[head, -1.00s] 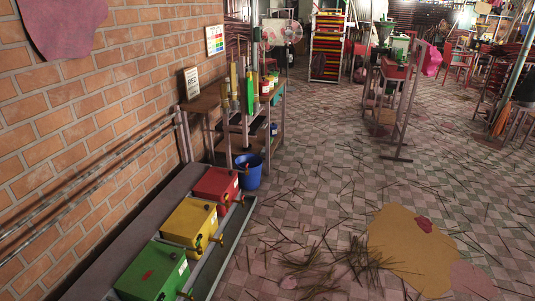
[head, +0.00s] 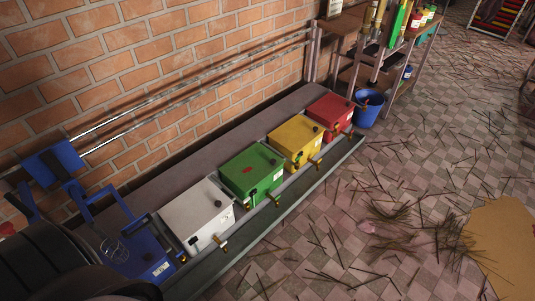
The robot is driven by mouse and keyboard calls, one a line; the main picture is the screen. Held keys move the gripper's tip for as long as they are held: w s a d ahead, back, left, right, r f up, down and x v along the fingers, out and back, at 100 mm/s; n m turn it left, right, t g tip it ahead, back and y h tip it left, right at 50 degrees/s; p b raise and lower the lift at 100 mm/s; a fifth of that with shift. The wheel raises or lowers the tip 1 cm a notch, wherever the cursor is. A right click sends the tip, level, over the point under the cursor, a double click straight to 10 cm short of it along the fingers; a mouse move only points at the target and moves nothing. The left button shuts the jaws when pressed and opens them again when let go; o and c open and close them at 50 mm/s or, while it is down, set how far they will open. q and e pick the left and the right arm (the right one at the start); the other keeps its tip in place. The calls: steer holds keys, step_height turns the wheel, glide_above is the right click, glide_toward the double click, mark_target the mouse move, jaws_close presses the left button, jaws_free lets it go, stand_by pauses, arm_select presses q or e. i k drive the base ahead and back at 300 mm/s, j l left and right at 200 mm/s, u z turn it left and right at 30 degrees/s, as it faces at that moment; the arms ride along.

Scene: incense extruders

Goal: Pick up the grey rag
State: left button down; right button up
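I cannot make out a grey rag anywhere in the head view. Neither of my grippers shows in this view. A dark rounded shape fills the lower left corner, and I cannot tell what it is.
A row of boxes stands along the brick wall (head: 150,60): blue (head: 150,262), white (head: 197,212), green (head: 253,172), yellow (head: 296,140) and red (head: 331,115). A blue bucket (head: 368,108) stands beyond, by a shelf. The tiled floor at right has scattered sticks and an ochre patch (head: 505,245).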

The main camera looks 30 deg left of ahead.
mark_target(387, 93)
steer(key=i+l+z, duration=0.3)
steer(key=i, duration=0.85)
steer(key=i+z, duration=0.3)
steer(key=i, duration=3.15)
